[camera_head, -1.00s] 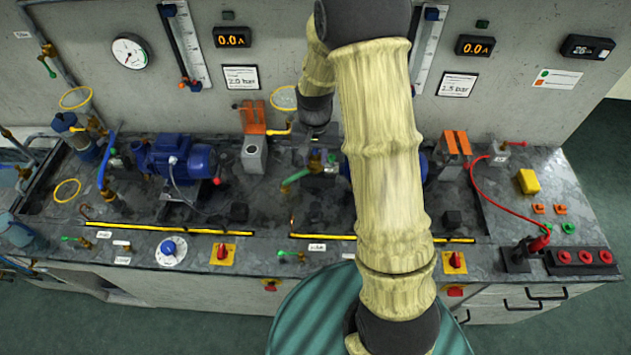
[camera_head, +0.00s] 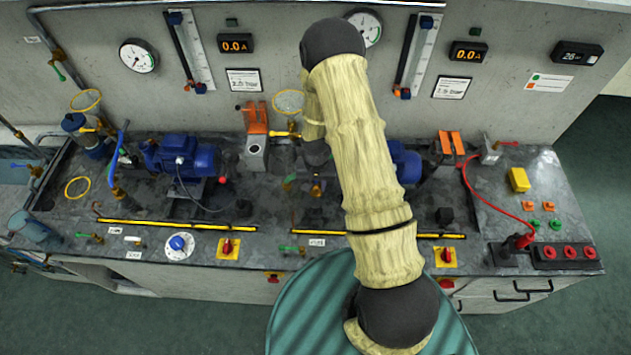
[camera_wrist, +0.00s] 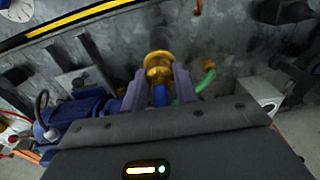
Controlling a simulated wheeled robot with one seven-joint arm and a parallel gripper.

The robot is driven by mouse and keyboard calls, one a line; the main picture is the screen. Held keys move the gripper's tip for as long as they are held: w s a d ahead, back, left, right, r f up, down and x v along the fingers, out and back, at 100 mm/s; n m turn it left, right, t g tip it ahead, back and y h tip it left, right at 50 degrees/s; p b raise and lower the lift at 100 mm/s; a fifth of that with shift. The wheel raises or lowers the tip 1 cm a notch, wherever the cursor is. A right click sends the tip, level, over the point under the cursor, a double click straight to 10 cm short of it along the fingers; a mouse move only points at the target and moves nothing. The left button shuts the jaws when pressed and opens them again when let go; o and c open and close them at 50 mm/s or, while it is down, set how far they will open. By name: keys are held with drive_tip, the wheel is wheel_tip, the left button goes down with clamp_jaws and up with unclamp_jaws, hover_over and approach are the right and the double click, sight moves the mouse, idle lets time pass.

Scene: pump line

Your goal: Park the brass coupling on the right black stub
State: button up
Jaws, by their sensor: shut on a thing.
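The brass coupling (camera_wrist: 158,62) sits between the two fingertips of my gripper (camera_wrist: 159,75) in the wrist view. My gripper is shut on it, and a short blue part (camera_wrist: 161,95) shows just below it. In the head view my gripper is largely hidden by my arm, above the bench left of the right pump motor (camera_head: 405,165). I cannot tell for sure which is the right black stub.
Yellow-black strips (camera_head: 175,226) run along the bench front. A red cable (camera_head: 480,200) loops at the right. A blue motor (camera_head: 185,155) stands at left.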

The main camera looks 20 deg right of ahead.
drive_tip(key=b, duration=0.4)
hover_over(316, 204)
drive_tip(key=shift+w+f, duration=0.2)
drive_tip(key=shift+f, duration=3.1)
drive_tip(key=shift+s+f+b, duration=0.15)
drive_tip(key=shift+f+b, duration=0.35)
drive_tip(key=shift+b, duration=0.45)
drive_tip(key=o, duration=1.1)
drive_tip(key=shift+r, duration=0.1)
drive_tip(key=shift+c, duration=0.2)
drive_tip(key=shift+r+p, duration=1.95)
drive_tip(key=shift+r, duration=1.1)
